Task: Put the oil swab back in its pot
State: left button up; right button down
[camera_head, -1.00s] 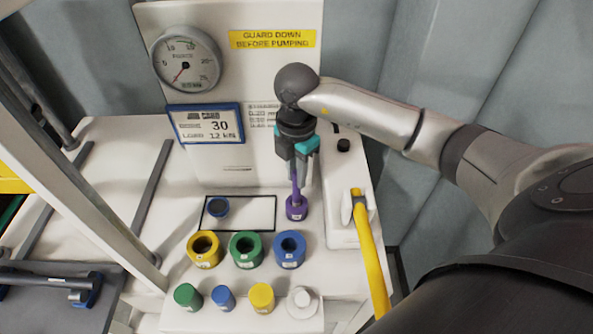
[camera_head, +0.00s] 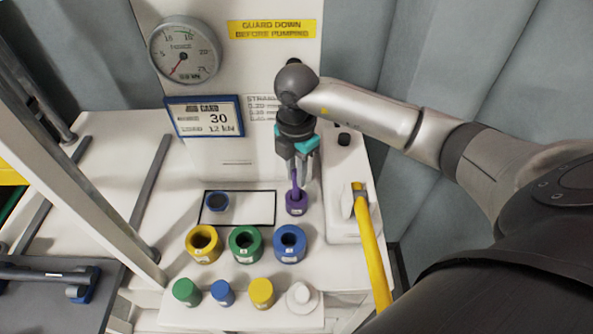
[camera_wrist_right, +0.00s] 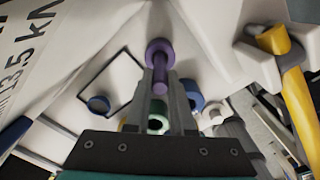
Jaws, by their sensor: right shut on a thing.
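My right gripper (camera_head: 301,158) points down and is shut on the purple oil swab (camera_head: 295,181), held upright by its upper part. The swab's lower end meets the mouth of the purple pot (camera_head: 296,208), which stands on the white bench right of the black-outlined rectangle. In the right wrist view the swab (camera_wrist_right: 160,84) shows between the fingers, with the purple pot (camera_wrist_right: 157,46) beyond it. I cannot tell how deep the swab's tip sits in the pot. My left gripper is out of view.
Yellow (camera_head: 203,257), green (camera_head: 245,257) and blue (camera_head: 290,257) ring-shaped pieces stand in front of the pot, with several small capped pieces nearer. A yellow lever (camera_head: 371,250) is at the right. The gauge panel (camera_head: 272,75) rises behind.

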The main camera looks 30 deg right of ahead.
jog(key=shift+f, duration=0.35)
jog(key=c, duration=1.1)
grip_release()
jog(key=o, duration=0.6)
jog(key=shift+r, duration=0.15)
notch_tip(320, 180, up, 12)
jog(key=p, duration=0.9)
jog(key=shift+f+p, duration=0.25)
jog(key=shift+p, duration=0.1)
